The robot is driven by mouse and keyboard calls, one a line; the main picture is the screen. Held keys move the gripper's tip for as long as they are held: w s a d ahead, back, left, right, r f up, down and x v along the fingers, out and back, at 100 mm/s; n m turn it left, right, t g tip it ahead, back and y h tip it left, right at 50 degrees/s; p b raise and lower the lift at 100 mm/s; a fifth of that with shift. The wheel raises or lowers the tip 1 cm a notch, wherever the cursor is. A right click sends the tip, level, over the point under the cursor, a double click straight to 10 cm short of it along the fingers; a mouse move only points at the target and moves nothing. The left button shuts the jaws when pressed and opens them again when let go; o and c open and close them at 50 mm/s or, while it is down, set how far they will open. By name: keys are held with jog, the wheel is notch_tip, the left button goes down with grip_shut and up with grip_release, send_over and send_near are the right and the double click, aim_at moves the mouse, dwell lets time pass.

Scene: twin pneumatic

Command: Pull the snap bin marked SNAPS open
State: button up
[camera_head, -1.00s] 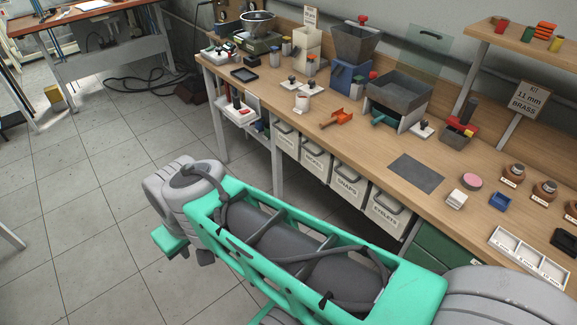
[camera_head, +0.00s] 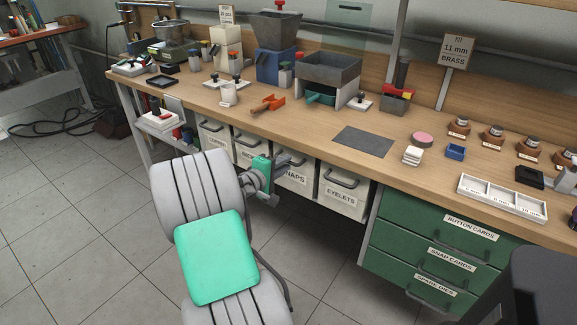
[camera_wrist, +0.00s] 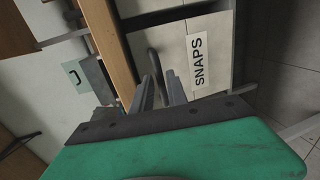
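The SNAPS bin (camera_head: 296,181) is a white bin with a dark handle, hanging under the workbench beside the EYELETS bin. It looks level with its neighbours. In the wrist view the white SNAPS bin front (camera_wrist: 205,50) stands close ahead, its label turned sideways. My gripper (camera_head: 284,160) is at the bin's upper front and hides part of its label and handle. In the wrist view my gripper's fingers (camera_wrist: 160,80) are apart, and the dark bin handle (camera_wrist: 154,62) shows in the gap near the fingertips. I cannot tell whether they touch it.
The workbench (camera_head: 300,128) edge runs just above the bins. The EYELETS bin (camera_head: 340,198) is close on the right, and green drawers (camera_head: 440,232) stand further right. Other white bins (camera_head: 214,138) are on the left. The floor in front is clear.

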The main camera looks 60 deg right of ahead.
jog(key=x, duration=0.2)
jog(key=shift+s+d, duration=0.1)
jog(key=shift+d, duration=0.3)
jog(key=shift+c, duration=0.6)
grip_shut()
dwell(0.5)
